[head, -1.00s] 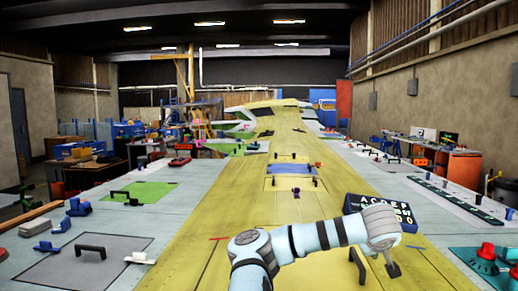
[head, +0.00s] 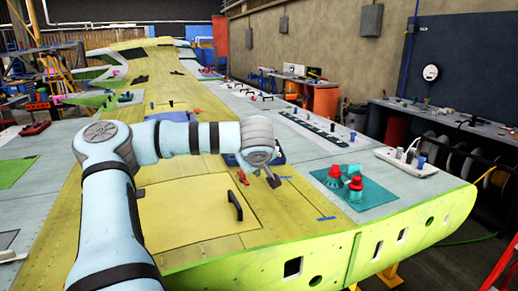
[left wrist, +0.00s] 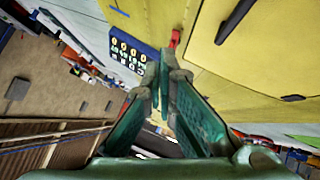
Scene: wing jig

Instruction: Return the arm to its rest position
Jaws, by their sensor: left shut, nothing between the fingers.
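My left arm comes in from the lower left of the head view, bends at a raised elbow and reaches right over the yellow wing. Its left gripper (head: 273,181) hangs above the wing's near right part, shut and empty. In the left wrist view the green fingers of the left gripper (left wrist: 163,75) meet with nothing held between them. My right gripper is not in view.
Below the arm are a yellow panel (head: 185,215) with a black handle (head: 235,204) and a small red piece (head: 243,177). A blue character board (left wrist: 132,53) is close by. Teal-and-red parts (head: 345,184) stand right of the gripper.

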